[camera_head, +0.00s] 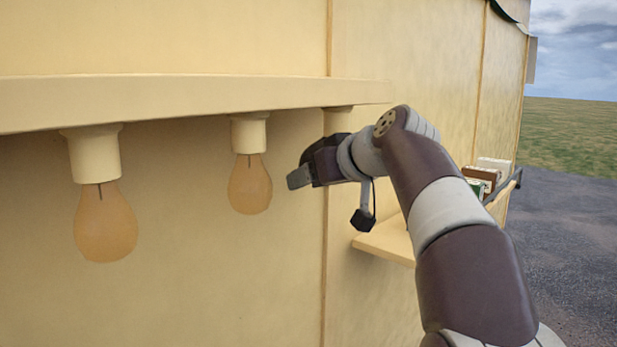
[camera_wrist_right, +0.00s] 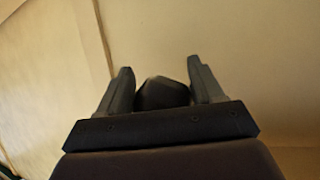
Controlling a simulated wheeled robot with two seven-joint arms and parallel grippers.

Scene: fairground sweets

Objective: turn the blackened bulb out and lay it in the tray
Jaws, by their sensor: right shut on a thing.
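My right gripper (camera_head: 298,178) reaches in below the cream beam, its fingers pointing left. In the right wrist view a dark, rounded thing, the blackened bulb (camera_wrist_right: 163,94), sits between the two fingers, and the gripper is shut on it. The bulb is hidden in the head view. No socket shows around it in the wrist view; I cannot tell whether it touches one. A cream socket (camera_head: 337,121) shows just above my right wrist, its lower part hidden. No tray can be made out. My left gripper is out of view.
Two amber bulbs hang in sockets to the left, a near one (camera_head: 105,225) and a farther one (camera_head: 249,187) close to my right gripper. The cream beam (camera_head: 200,101) runs above them. A cream ledge (camera_head: 385,242) juts out behind my right arm. Small boxes (camera_head: 482,176) stand beyond.

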